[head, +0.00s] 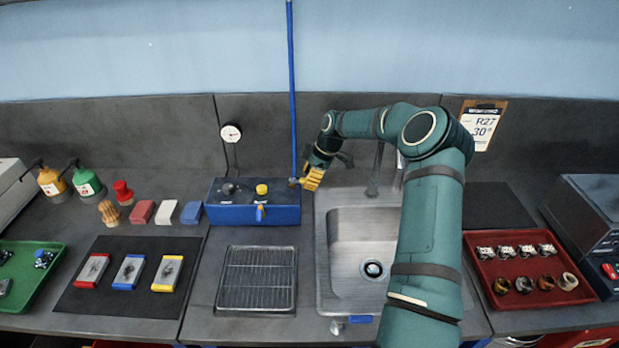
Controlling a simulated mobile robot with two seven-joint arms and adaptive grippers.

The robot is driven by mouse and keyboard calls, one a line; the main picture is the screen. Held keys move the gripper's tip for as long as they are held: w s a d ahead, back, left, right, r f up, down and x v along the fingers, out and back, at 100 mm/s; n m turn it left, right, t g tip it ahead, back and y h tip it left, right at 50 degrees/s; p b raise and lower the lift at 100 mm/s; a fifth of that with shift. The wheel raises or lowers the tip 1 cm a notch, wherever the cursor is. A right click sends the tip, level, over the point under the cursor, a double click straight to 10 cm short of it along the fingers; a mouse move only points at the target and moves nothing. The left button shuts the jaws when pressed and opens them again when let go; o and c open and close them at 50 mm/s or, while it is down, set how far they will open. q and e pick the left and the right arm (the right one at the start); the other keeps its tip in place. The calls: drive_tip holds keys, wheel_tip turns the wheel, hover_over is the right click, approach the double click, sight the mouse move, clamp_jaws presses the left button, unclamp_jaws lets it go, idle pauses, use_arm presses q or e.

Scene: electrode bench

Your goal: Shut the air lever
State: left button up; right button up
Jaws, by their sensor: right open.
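A blue box (230,214) stands at the back of the bench with a black knob (229,188) and a yellow knob (262,189) on top. A small blue lever (260,213) hangs on its front face. A blue pipe (291,90) runs down the wall to the box's right end, with a small fitting (293,182) low on it. I cannot tell which of these parts is the air lever. My right gripper (309,180), with yellow fingers, is open just right of that fitting; contact is unclear. My left gripper is out of view.
A sink (336,270) with a tap lies under my right arm. A wire rack (257,280) sits before the box. Coloured blocks and bottles stand left; a red tray (480,275) lies right.

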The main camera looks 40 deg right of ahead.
drive_tip(key=shift+f, duration=0.1)
clamp_jaws()
drive_tip(key=shift+a, duration=0.1)
idle(0.3)
